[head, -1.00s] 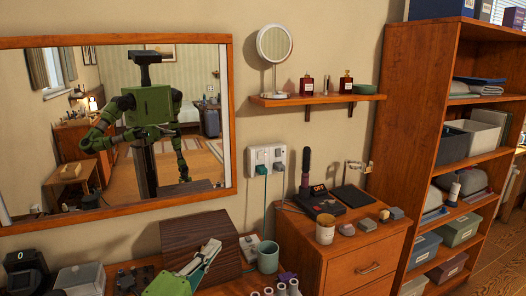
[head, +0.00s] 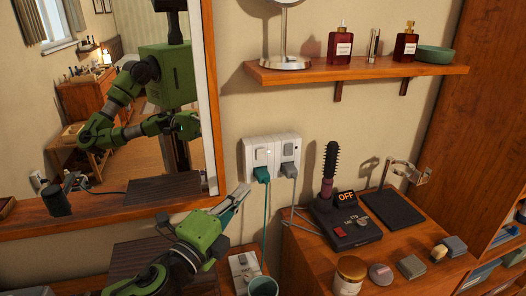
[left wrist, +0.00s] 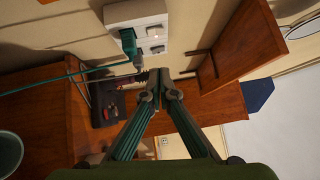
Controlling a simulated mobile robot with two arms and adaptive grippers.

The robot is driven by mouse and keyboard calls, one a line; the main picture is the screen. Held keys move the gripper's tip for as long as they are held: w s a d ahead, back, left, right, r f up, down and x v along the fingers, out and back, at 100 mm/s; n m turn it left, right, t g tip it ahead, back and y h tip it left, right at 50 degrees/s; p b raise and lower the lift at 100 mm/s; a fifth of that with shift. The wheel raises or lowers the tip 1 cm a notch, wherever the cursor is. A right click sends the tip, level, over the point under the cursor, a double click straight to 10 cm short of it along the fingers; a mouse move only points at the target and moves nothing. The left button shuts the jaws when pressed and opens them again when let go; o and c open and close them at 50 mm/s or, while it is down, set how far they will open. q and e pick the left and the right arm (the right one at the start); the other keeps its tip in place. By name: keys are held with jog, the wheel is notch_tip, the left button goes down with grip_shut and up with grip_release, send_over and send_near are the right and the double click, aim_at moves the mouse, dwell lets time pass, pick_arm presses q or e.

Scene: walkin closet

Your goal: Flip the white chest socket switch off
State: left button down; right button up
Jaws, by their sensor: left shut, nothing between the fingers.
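A white double wall socket (head: 250,157) is mounted above the wooden chest, right of the mirror. It has two rocker switches, a left one (head: 260,156) and a right one (head: 288,149). A green plug (head: 262,175) sits under the left switch and a grey plug (head: 289,171) under the right one. The switches' on or off positions are too small to tell. My left gripper (head: 241,193) is shut and empty, below and left of the socket. In the left wrist view, its fingertips (left wrist: 158,78) are apart from the socket (left wrist: 120,12). My right gripper is not directly visible.
A hair styler base (head: 345,222) reading "OFF" stands on the chest with a brush, a jar (head: 348,272) and small boxes. A shelf (head: 360,70) with bottles is above. A green cup (head: 262,286) stands below the socket. The mirror (head: 216,120) borders the left.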

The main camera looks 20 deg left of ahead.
pick_arm(q)
jog(key=p, duration=0.5)
send_near(262, 151)
jog(key=w+d, duration=0.3)
jog(key=w, duration=0.2)
jog(key=shift+w+a+r, duration=0.15)
jog(key=shift+w+a, duration=0.3)
jog(key=shift+a, duration=0.15)
jog(key=shift+w, duration=0.1)
pick_arm(e)
notch_tip(262, 151, up, 5)
jog(key=shift+a+r, duration=0.1)
jog(key=shift+r, duration=0.05)
pick_arm(q)
jog(key=shift+w+a+r, duration=0.1)
jog(key=shift+w+a, duration=0.1)
pick_arm(e)
jog(key=shift+r, duration=0.1)
